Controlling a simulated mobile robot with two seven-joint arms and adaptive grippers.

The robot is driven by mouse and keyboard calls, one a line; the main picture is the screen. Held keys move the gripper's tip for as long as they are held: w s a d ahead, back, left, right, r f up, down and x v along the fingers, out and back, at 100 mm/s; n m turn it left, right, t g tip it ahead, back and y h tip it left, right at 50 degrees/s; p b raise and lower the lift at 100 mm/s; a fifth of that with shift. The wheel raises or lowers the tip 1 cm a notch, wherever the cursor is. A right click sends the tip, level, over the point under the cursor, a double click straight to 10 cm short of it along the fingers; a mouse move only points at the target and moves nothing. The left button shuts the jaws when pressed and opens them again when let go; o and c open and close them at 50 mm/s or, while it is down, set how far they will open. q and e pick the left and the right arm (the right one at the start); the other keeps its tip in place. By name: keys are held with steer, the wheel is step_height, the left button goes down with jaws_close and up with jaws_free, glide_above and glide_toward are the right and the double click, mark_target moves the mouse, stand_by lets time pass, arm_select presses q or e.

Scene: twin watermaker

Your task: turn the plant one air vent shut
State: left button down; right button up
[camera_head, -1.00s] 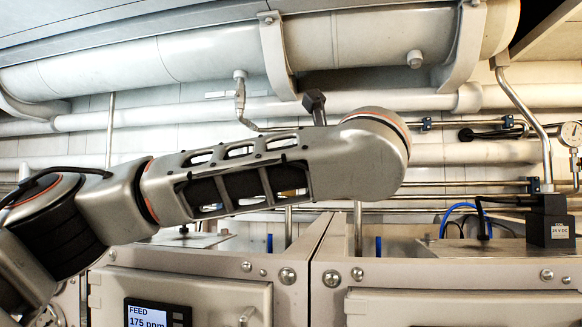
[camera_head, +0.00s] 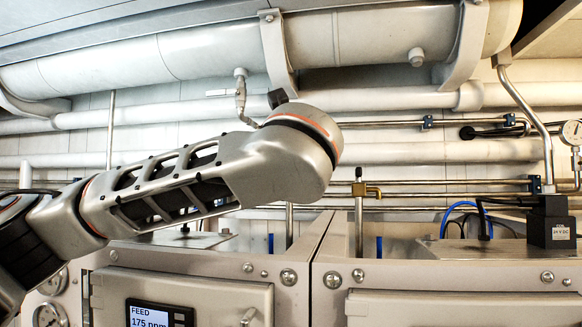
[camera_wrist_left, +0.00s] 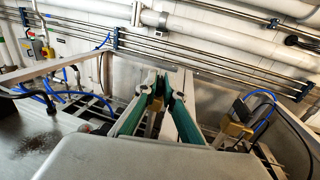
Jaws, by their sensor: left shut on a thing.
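My left gripper (camera_wrist_left: 164,92) shows in the wrist view, its two green-padded fingers close together and shut on a small dark part. A brass-coloured piece (camera_wrist_left: 152,122) shows between the fingers below this part; it looks like the air vent, but the fingers hide most of it. In the head view the gripper and what it holds are hidden behind my left arm. Another brass valve with a dark top (camera_head: 366,190) stands on an upright pipe above the right cabinet, clear of the arm. My right gripper is in neither view.
Two metal cabinets stand side by side; the left one has a FEED display (camera_head: 149,316) reading 175 ppm. Large white pipes (camera_head: 160,57) and thin steel rails (camera_head: 440,182) run behind. A black 24 V DC box (camera_head: 551,222) and blue hoses (camera_head: 462,208) are at right.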

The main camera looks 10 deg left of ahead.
arm_select(q)
steer(key=shift+a+m+h+p, duration=0.2)
steer(key=shift+m+h+p, duration=0.5)
steer(key=shift+m+h, duration=1.1)
steer(key=shift+n+h, duration=0.4)
steer(key=c, duration=2.2)
jaws_free()
steer(key=shift+o, duration=0.2)
steer(key=shift+s, duration=0.15)
steer(key=s, duration=1.1)
steer(key=shift+s, duration=0.4)
